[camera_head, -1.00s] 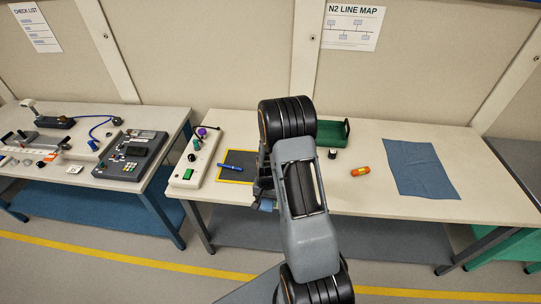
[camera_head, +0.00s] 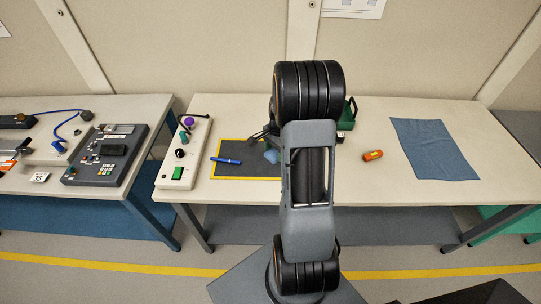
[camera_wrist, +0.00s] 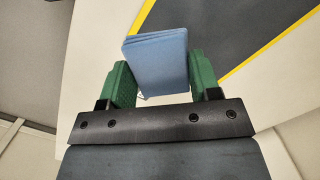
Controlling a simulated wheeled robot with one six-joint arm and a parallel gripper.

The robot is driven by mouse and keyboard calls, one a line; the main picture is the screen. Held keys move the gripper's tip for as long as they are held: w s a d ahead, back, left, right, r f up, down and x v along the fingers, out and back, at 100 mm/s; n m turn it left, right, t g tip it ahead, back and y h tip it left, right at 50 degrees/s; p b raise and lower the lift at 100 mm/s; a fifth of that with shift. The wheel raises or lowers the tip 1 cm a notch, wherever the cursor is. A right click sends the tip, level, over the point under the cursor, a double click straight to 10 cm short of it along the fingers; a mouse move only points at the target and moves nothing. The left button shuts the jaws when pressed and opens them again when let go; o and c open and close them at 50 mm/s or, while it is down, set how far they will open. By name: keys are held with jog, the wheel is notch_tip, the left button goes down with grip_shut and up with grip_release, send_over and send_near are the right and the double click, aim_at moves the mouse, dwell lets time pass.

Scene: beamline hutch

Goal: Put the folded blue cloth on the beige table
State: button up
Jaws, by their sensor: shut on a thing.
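The folded blue cloth (camera_wrist: 157,62) is a small light-blue layered block between the green fingers of my gripper (camera_wrist: 161,85) in the wrist view. My gripper is shut on it. In the head view the cloth (camera_head: 271,156) shows only partly beside my arm, over the right part of the yellow-edged dark mat. I cannot tell its height above the tabletop. The beige table (camera_head: 335,190) stands in the middle and right, with bare surface at its front and right. My arm hides part of it.
A white control box (camera_head: 184,153) stands at the table's left, with a blue marker (camera_head: 226,161) on the dark mat (camera_head: 240,173). A green tray (camera_head: 348,115) is partly hidden behind my arm. An orange object (camera_head: 372,155) and a flat blue sheet (camera_head: 433,150) lie to the right.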

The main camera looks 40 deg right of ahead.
aim_at(274, 171)
jog(key=shift+w+f+b, duration=0.15)
jog(key=shift+f+b, duration=0.3)
jog(key=shift+f, duration=0.2)
jog(key=shift+w+f+b, duration=0.15)
jog(key=shift+f+b, duration=0.3)
jog(key=shift+f, duration=0.2)
jog(key=shift+f+b, duration=2.55)
jog(key=shift+f, duration=0.75)
jog(key=shift+f, duration=0.4)
jog(key=o, duration=1.1)
jog(key=shift+c, duration=0.2)
jog(key=shift+d+r, duration=0.1)
jog(key=shift+r, duration=0.05)
jog(key=r, duration=0.4)
jog(key=d+r, duration=0.1)
jog(key=r, duration=0.8)
jog(key=shift+w+d+r, duration=0.1)
jog(key=shift+d+r, duration=0.2)
